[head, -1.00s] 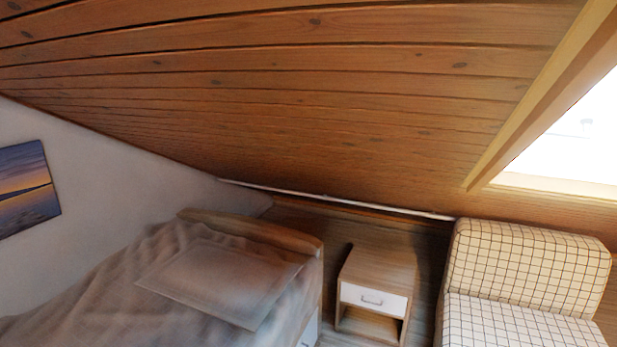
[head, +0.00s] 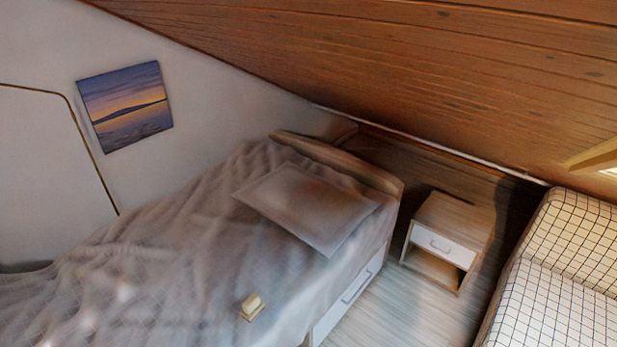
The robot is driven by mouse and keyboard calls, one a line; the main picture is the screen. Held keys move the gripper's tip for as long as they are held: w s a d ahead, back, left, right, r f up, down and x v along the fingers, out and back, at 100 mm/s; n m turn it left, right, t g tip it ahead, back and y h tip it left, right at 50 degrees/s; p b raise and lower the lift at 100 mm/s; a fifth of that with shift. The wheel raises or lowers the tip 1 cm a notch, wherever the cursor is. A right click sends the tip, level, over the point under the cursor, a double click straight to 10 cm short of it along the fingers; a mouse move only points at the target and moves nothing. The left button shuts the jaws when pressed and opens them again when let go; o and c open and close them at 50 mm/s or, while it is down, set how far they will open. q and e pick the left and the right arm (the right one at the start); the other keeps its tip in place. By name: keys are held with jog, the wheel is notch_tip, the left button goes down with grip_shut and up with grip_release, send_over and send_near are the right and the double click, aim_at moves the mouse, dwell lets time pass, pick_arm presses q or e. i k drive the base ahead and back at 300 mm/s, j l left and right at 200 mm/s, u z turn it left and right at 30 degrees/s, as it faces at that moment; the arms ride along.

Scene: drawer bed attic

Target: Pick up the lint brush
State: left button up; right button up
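A small pale yellow and tan object (head: 253,306) lies on the bed near its right edge in the head view. It may be the lint brush, but it is too small to tell for certain. The bed (head: 150,270) has a rumpled grey-brown cover. Neither of my grippers shows in the head view.
A flat pillow (head: 305,208) lies at the bed's head end. A white-fronted drawer (head: 345,300) is in the bed's side. A nightstand (head: 455,225) and a checked armchair (head: 565,280) stand to the right, with bare floor (head: 415,300) between. The wooden ceiling (head: 430,75) slopes low.

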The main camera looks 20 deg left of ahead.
aim_at(253, 306)
jog(key=u, duration=1)
